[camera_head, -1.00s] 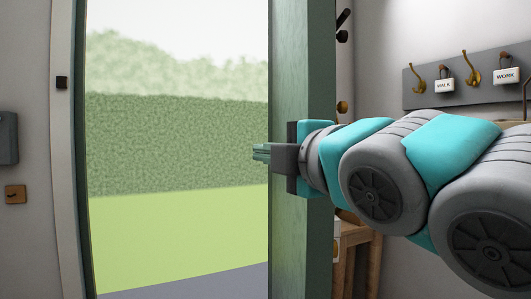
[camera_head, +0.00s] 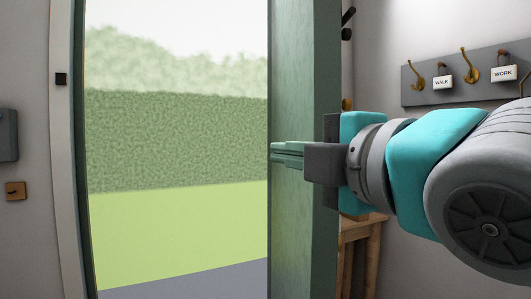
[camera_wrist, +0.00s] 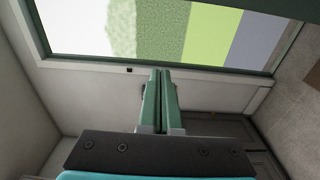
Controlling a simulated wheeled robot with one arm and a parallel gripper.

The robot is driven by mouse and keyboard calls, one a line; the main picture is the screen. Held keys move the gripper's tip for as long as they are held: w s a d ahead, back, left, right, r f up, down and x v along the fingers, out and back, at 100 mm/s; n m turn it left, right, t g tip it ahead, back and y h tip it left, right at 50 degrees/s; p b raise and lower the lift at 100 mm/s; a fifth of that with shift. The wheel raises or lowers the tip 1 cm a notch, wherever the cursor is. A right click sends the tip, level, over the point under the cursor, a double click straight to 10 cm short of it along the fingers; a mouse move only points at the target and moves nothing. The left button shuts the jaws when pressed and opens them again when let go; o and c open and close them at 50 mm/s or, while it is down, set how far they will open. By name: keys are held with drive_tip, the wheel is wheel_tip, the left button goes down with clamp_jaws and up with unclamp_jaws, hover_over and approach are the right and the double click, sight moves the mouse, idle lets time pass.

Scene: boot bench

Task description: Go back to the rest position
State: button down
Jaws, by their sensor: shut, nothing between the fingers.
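My gripper (camera_head: 272,150) is in front of the green door (camera_head: 303,240) in the head view, with its fingers pointing left. The fingers are together and hold nothing. In the wrist view the gripper (camera_wrist: 160,73) shows two green fingers side by side, pointing toward the wall below the open doorway (camera_wrist: 185,33). My arm covers part of the door's edge in the head view. I cannot tell how near the fingers are to the door.
The doorway (camera_head: 180,230) shows a hedge and grass. A rail with hooks (camera_head: 425,93) and tags marked WALK (camera_head: 442,82) and WORK (camera_head: 503,73) is on the right wall. A wooden bench (camera_head: 362,235) stands below. A grey box (camera_head: 7,135) is on the left wall.

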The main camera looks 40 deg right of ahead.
drive_tip(key=shift+s, duration=0.2)
drive_tip(key=w+a+f+m+g, duration=0.2)
drive_tip(key=f+g, duration=0.1)
drive_tip(key=f, duration=0.6)
drive_tip(key=w+a+f+m+g, duration=0.2)
drive_tip(key=w+f+m+g, duration=0.1)
drive_tip(key=f, duration=0.7)
drive_tip(key=w+a+f+m+g, duration=0.2)
drive_tip(key=f+g, duration=0.1)
drive_tip(key=f, duration=0.6)
drive_tip(key=s+a+f+m+g, duration=0.1)
drive_tip(key=s+f+m+g, duration=0.2)
drive_tip(key=f, duration=0.4)
drive_tip(key=s+a+f+m+g+y, duration=0.1)
drive_tip(key=s+a+f+m+g, duration=0.1)
drive_tip(key=f, duration=0.5)
drive_tip(key=s+a+f+m+g, duration=0.1)
drive_tip(key=s+f+m+g, duration=0.3)
drive_tip(key=s+f, duration=0.3)
drive_tip(key=shift+s+a+f+m+g+y, duration=0.2)
drive_tip(key=shift+s+f+m+g+y, duration=0.25)
drive_tip(key=shift+g, duration=0.45)
